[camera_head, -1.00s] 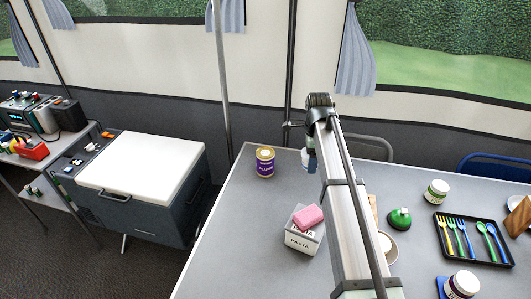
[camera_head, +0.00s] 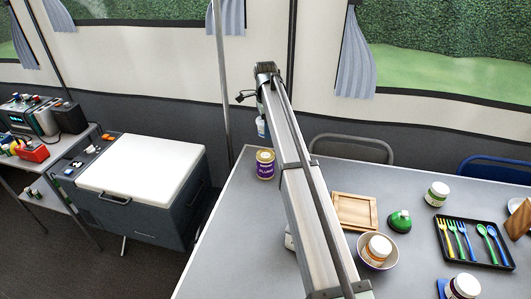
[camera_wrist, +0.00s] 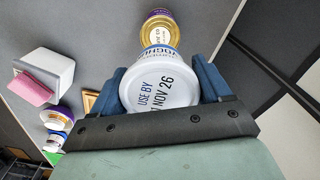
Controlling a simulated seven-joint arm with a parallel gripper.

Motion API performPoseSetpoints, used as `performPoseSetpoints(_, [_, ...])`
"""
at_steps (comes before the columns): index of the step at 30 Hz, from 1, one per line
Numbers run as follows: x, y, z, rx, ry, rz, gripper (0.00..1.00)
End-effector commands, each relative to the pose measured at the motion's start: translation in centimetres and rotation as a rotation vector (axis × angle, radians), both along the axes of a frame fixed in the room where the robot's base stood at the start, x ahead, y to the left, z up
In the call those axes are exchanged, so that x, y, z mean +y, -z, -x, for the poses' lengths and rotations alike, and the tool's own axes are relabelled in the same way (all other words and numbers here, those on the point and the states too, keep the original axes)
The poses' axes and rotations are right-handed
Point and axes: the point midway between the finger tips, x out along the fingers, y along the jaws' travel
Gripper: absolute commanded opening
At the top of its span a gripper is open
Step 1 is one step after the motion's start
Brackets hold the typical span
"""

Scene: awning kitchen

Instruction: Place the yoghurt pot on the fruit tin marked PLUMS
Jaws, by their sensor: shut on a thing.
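The white yoghurt pot (camera_wrist: 162,90), with "USE BY … NOV 26" on its lid, is between the two blue fingers of my gripper (camera_wrist: 167,84) in the wrist view. The gripper is shut on it. In the head view, the pot (camera_head: 261,128) hangs under the arm's end, above and slightly left of the plum tin (camera_head: 265,164). This purple and gold tin stands upright near the table's far left corner. Its gold top (camera_wrist: 158,30) shows just beyond the pot in the wrist view, partly covered by it. Pot and tin look apart.
A white box (camera_wrist: 48,68) with a pink block (camera_wrist: 31,88) stands nearby, mostly hidden by my arm in the head view. The tin's surroundings look clear.

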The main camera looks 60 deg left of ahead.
Motion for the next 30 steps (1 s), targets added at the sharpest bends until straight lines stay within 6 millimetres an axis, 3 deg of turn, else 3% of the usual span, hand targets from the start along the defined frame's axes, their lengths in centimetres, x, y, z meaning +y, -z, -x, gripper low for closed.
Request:
performPoseSetpoints(12, [0.0,5.7,0.0,0.0,-0.005,0.0,0.42])
performPoseSetpoints(24, [0.0,9.5,0.0,0.0,-0.005,0.001,0.42])
performPoseSetpoints(30, [0.0,9.7,0.0,0.0,-0.005,-0.001,0.42])
